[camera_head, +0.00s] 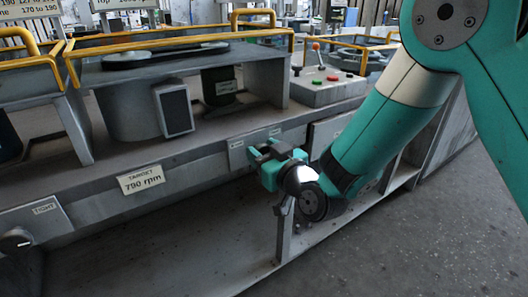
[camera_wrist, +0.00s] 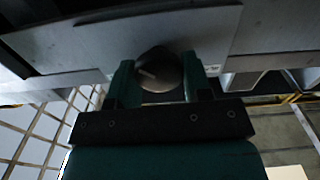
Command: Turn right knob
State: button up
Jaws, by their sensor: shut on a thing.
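The right knob (camera_wrist: 158,75) is dark and round with a pale pointer line, set on a grey panel in the wrist view. The line slants toward the upper left. My gripper (camera_wrist: 157,64) has one finger on each side of the knob and is shut on it. In the head view my gripper (camera_head: 268,153) is at the bench's front panel, right of centre, and hides the knob. Another dark knob (camera_head: 16,241) with a pale mark sits on the front panel at the far left of the head view.
A control box (camera_head: 327,86) with a red-topped lever and coloured buttons stands on the bench. Yellow rails (camera_head: 170,42) run above. A support post (camera_head: 284,230) stands below my gripper. Floor (camera_head: 430,240) is clear at right.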

jog(key=o, duration=0.9)
jog(key=shift+b+v, duration=8.7)
jog(key=shift+b, duration=2.45)
